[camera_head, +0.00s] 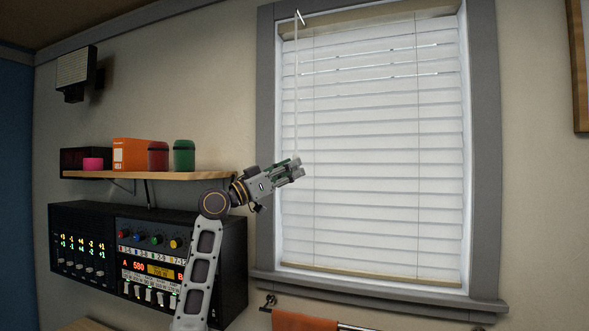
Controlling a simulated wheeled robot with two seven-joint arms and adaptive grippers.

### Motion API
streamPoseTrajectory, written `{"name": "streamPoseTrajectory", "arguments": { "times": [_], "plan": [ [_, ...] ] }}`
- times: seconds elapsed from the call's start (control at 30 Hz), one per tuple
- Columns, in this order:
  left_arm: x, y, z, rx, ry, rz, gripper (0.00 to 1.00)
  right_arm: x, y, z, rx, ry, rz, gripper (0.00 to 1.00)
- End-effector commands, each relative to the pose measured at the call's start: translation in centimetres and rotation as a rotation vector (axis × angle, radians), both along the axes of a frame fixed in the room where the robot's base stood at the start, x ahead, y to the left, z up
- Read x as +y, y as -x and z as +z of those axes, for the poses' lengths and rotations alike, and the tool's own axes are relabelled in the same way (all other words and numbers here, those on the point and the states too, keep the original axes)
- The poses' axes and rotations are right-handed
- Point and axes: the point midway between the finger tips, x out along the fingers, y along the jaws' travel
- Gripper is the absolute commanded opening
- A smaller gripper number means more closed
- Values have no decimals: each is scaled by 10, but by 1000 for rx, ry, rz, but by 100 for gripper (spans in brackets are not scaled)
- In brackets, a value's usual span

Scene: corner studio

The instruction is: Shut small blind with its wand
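The small blind (375,160) hangs in the grey-framed window, right of the middle. Its white slats look mostly closed, with thin bright gaps between a few slats near the top. The wand (296,90) is a thin white rod hanging from a hook at the blind's top left. My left gripper (298,168) is at the wand's lower end, in front of the blind's left edge. The wand's end is hidden at the fingers. The fingers look close together, but whether they grip the wand is too small to tell. My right gripper is not in view.
A wooden shelf (150,175) with an orange box (132,154), a red jar (158,156) and a green jar (184,155) is left of my arm. A control panel (85,255) is below it. An orange towel (303,321) hangs on a rail under the window sill (380,297).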

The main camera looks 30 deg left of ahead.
Motion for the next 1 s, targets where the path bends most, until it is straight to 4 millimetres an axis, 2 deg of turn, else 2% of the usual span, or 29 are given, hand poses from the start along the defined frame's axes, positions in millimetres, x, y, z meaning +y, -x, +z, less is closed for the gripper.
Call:
{"name": "streamPoseTrajectory", "arguments": {
  "times": [0.7,1.0],
  "plan": [
    [31,59,-28,1,0,1,40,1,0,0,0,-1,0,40],
    [41,76,-37,1,0,1,40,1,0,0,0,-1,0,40]
  ]
}}
